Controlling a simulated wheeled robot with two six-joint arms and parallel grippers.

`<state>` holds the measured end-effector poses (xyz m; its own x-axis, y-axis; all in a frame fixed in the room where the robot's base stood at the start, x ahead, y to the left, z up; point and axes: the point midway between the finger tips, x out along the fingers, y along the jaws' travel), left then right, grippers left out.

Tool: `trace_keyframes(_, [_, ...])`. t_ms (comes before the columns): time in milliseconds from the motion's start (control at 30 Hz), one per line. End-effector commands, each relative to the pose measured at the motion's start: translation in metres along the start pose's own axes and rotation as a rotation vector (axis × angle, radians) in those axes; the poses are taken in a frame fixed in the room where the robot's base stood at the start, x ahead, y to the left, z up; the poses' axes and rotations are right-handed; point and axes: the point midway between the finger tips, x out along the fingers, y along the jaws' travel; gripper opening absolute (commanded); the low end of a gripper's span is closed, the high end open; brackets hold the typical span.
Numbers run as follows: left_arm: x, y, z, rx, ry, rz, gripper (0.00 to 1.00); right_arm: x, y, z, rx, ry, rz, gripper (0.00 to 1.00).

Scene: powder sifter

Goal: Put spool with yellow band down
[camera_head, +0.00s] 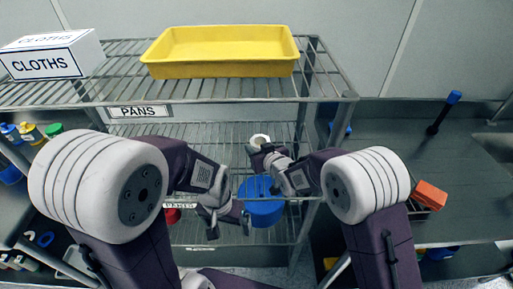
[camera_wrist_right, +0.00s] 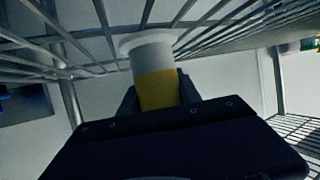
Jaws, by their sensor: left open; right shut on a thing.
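The spool with yellow band (camera_wrist_right: 157,88) is white with a broad yellow band and a wider flange at one end. In the right wrist view it sits between the fingers of my right gripper (camera_wrist_right: 158,97), which is shut on it. The flange is close to the bars of a wire shelf (camera_wrist_right: 215,22); I cannot tell whether they touch. In the head view the spool's pale end (camera_head: 259,139) shows at my right gripper (camera_head: 256,149), over the middle wire shelf. My left gripper (camera_head: 224,226) is open and empty, lower and to the left.
A yellow tray (camera_head: 220,72) and a white CLOTHS box (camera_head: 52,57) stand on the top shelf. A PANS label (camera_head: 140,111) is on its front rail. A blue round container (camera_head: 262,205) is below, between my grippers. A worktop (camera_head: 405,140) lies to the right.

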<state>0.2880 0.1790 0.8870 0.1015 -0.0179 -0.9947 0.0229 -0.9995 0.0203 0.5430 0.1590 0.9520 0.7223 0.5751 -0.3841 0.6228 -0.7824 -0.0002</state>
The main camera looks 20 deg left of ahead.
Motion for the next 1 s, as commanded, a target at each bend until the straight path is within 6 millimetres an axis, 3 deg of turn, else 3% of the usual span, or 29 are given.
trace_keyframes(267, [0.005,0.000,0.001,0.000,0.000,0.000,0.98,0.002,0.000,0.003,0.000,0.003,0.000,0.00])
trace_keyframes(300, [0.004,0.000,0.000,0.000,0.000,0.000,0.98,0.001,0.000,0.002,0.000,0.001,0.000,0.48])
trace_keyframes(367, [0.003,0.000,0.000,0.000,0.000,0.000,0.98,0.001,0.000,0.002,0.000,0.001,0.000,0.62])
trace_keyframes(767, [-0.002,0.000,0.000,0.000,0.000,0.000,0.98,-0.003,0.000,-0.003,0.000,0.001,0.000,0.62])
trace_keyframes(1000, [0.003,0.000,0.000,0.000,0.000,0.000,0.98,-0.053,0.000,-0.002,0.000,0.002,0.001,0.62])
